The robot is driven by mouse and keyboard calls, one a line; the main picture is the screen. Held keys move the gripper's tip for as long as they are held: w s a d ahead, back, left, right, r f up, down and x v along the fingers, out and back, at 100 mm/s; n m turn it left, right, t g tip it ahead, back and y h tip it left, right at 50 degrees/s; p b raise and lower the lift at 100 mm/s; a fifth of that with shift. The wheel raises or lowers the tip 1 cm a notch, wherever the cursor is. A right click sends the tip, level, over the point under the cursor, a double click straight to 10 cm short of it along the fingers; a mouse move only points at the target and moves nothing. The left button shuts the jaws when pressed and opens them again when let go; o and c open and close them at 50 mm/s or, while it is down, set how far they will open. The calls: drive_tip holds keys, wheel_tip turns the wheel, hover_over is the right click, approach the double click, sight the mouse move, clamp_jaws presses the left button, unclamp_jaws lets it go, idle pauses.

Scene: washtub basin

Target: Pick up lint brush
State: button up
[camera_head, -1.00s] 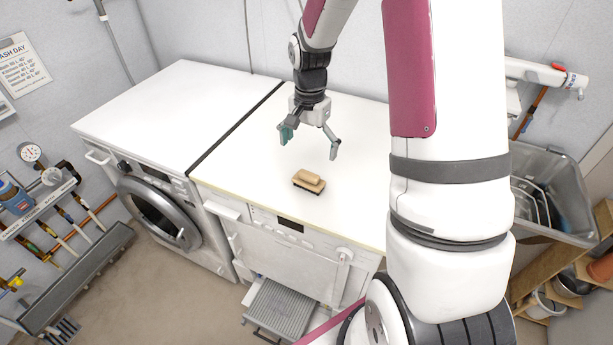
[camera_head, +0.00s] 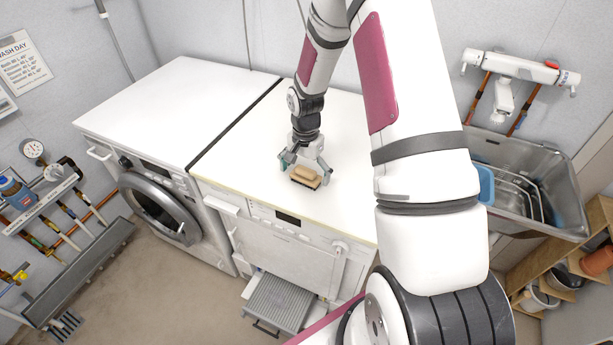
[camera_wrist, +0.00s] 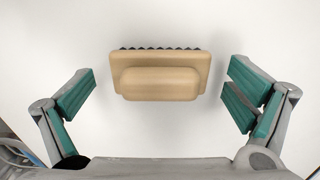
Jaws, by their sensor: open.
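The lint brush (camera_head: 305,177) is a tan block with a raised handle and dark bristles under it. It lies on the white worktop, handle up. In the wrist view the brush (camera_wrist: 160,82) is in the upper middle, its dark bristle edge showing along the far side. My gripper (camera_head: 306,172) is open just above the brush. In the wrist view the green-padded fingers of my gripper (camera_wrist: 161,100) stand to the left and right of the brush, with a clear gap on each side. Nothing is held.
The white worktop (camera_head: 190,110) is otherwise clear, with a dark seam across it. Its front edge is close to the brush. A washing machine (camera_head: 160,210) stands below at left. A metal sink (camera_head: 550,185) with a blue item (camera_head: 484,184) is at right.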

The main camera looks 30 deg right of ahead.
sight(305, 169)
drive_tip(key=c, duration=1.3)
drive_tip(key=shift+r, duration=0.1)
drive_tip(key=shift+w+r, duration=0.1)
drive_tip(key=shift+r, duration=0.5)
wheel_tip(305, 169, up, 2)
drive_tip(key=shift+r+b, duration=0.1)
drive_tip(key=shift+b, duration=0.35)
drive_tip(key=s, duration=0.5)
drive_tip(key=s+a+r, duration=0.1)
drive_tip(key=s, duration=0.4)
drive_tip(key=s+a, duration=0.1)
drive_tip(key=s, duration=0.5)
drive_tip(key=shift+a+r, duration=0.15)
drive_tip(key=shift+r, duration=0.05)
